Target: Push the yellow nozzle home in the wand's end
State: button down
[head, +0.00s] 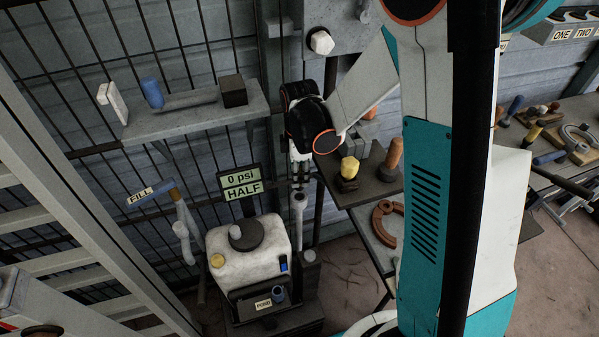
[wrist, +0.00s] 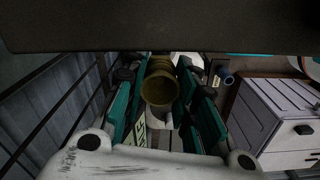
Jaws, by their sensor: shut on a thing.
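My gripper (head: 300,184) points down above the upright grey wand (head: 299,222), beside the sprayer tank. In the wrist view its teal fingers (wrist: 160,95) are shut on a dark yellow, ringed, round piece, which I take as the yellow nozzle (wrist: 158,86). The nozzle's open round end faces the camera. In the head view the nozzle is not clearly visible at the fingertips. The wand's top end (head: 299,200) shows as a pale collar just below the fingers. I cannot tell whether nozzle and wand touch, or how deep the nozzle sits.
A dark shelf (head: 372,192) at right carries a yellow-topped piece (head: 349,167) and an orange one (head: 394,152). A wall shelf (head: 190,112) and wire grid are at left.

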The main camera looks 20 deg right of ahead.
aim_at(300, 188)
jog(key=shift+f, duration=0.15)
dwell(0.4)
jog(key=shift+f+b, duration=1.45)
jog(key=shift+f, duration=0.1)
jog(key=shift+f+b, duration=1.4)
jog(key=shift+f, duration=0.2)
dwell(1.3)
jog(key=c, duration=1.2)
grip_release()
notch_tip(300, 188, up, 12)
jog(key=shift+r, duration=0.1)
